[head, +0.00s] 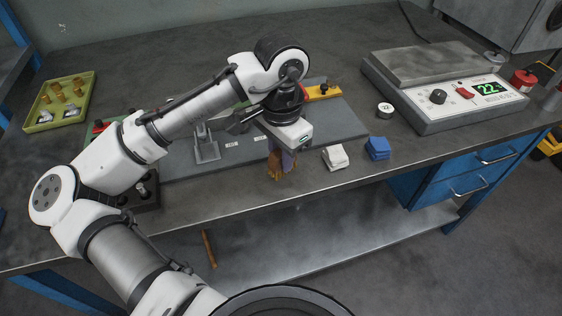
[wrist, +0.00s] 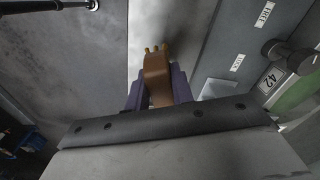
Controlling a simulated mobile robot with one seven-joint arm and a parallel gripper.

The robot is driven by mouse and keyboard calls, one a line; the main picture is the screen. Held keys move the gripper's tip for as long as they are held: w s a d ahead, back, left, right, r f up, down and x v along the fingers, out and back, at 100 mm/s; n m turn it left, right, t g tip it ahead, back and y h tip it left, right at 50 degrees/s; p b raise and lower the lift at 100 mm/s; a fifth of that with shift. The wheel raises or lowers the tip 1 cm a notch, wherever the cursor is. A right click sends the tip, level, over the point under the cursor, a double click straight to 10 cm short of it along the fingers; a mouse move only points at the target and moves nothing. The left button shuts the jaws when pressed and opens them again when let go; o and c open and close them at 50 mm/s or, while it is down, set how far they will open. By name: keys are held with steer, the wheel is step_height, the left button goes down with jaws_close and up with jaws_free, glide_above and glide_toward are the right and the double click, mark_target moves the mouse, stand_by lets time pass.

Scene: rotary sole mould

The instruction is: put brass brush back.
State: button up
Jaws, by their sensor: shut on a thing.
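My gripper (head: 286,157) is low at the front edge of the bench, left of a folded white cloth. Its purple fingers are shut on a brown thing with brass-coloured tips, which looks like the brass brush (head: 274,168). In the wrist view the brush (wrist: 156,78) sits between the fingers (wrist: 158,92), its brass tips pointing away from the camera. I cannot tell whether its lower end touches the bench. My arm hides part of the grey mat behind.
A grey mat (head: 345,122) holds a stand (head: 205,146) and labels. White (head: 335,158) and blue (head: 377,148) folded cloths lie to the right. A hotplate unit (head: 445,90) reads 22. A green tray (head: 58,103) with brass parts is far left. A brown stick (head: 209,248) shows below the bench.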

steer(key=shift+f, duration=1.4)
steer(key=shift+f, duration=0.2)
steer(key=o, duration=1)
steer(key=shift+c, duration=0.2)
steer(key=shift+r, duration=0.1)
step_height(320, 180, up, 12)
steer(key=shift+r, duration=0.1)
